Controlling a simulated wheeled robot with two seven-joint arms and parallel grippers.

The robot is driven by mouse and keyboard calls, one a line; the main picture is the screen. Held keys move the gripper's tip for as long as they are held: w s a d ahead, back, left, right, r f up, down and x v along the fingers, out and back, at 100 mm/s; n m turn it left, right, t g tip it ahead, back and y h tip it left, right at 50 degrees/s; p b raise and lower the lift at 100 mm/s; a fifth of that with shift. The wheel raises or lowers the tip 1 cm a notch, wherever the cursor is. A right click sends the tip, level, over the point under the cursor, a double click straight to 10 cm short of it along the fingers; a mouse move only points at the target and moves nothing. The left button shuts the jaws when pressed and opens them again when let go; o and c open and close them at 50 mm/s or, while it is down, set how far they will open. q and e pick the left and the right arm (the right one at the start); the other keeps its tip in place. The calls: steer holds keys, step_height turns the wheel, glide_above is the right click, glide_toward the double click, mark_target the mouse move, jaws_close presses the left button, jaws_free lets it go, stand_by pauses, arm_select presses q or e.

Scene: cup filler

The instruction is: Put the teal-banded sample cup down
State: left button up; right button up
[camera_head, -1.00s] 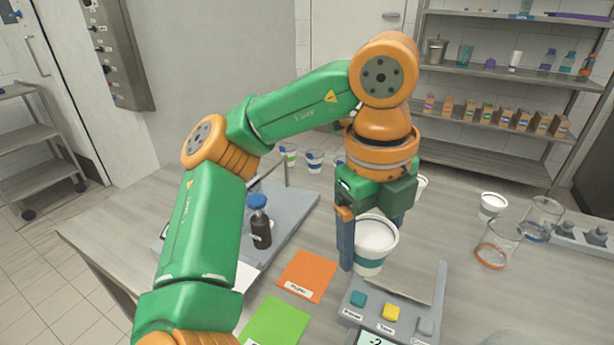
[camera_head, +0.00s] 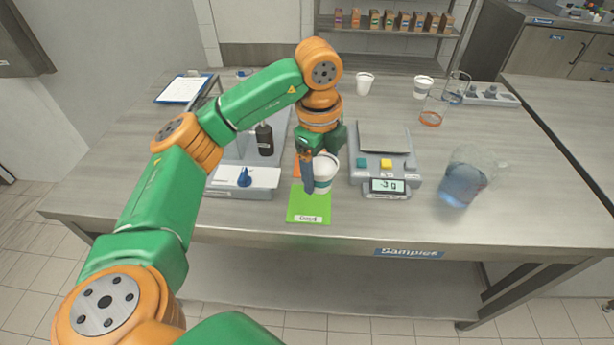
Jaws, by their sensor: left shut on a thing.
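The teal-banded sample cup (camera_head: 325,171) is white and upright, with its band partly hidden by a finger. My left gripper (camera_head: 317,178) is shut on it, one blue finger showing on the cup's left side. The cup is over the far part of the green mat (camera_head: 308,211), whose label faces the near table edge. I cannot tell whether the cup's base touches the mat. My right gripper is not in view.
A scale (camera_head: 411,183) stands just right of the cup, its plate empty. A jug with blue liquid (camera_head: 463,185) is farther right. A dark bottle (camera_head: 264,139) stands left of the gripper. White cups (camera_head: 365,84) and glass beakers (camera_head: 433,110) stand farther back.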

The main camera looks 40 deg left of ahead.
arm_select(q)
steer(key=a+f, duration=0.3)
steer(key=shift+w+f+p, duration=0.35)
steer(key=shift+f, duration=0.05)
steer(key=f, duration=0.1)
steer(key=f+p, duration=0.1)
steer(key=f, duration=0.1)
steer(key=shift+w+a+f, duration=0.15)
steer(key=shift+w+f, duration=0.15)
steer(key=shift+f, duration=0.1)
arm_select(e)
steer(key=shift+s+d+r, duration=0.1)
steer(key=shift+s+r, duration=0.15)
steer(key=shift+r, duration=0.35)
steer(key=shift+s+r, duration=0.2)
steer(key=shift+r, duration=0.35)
arm_select(q)
steer(key=shift+s+f, duration=0.1)
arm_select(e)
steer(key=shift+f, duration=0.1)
arm_select(q)
steer(key=shift+f, duration=0.15)
steer(key=o, duration=1.5)
steer(key=shift+c, duration=0.2)
step_height(320, 180, up, 12)
steer(key=s+b, duration=0.1)
steer(key=shift+r, duration=0.25)
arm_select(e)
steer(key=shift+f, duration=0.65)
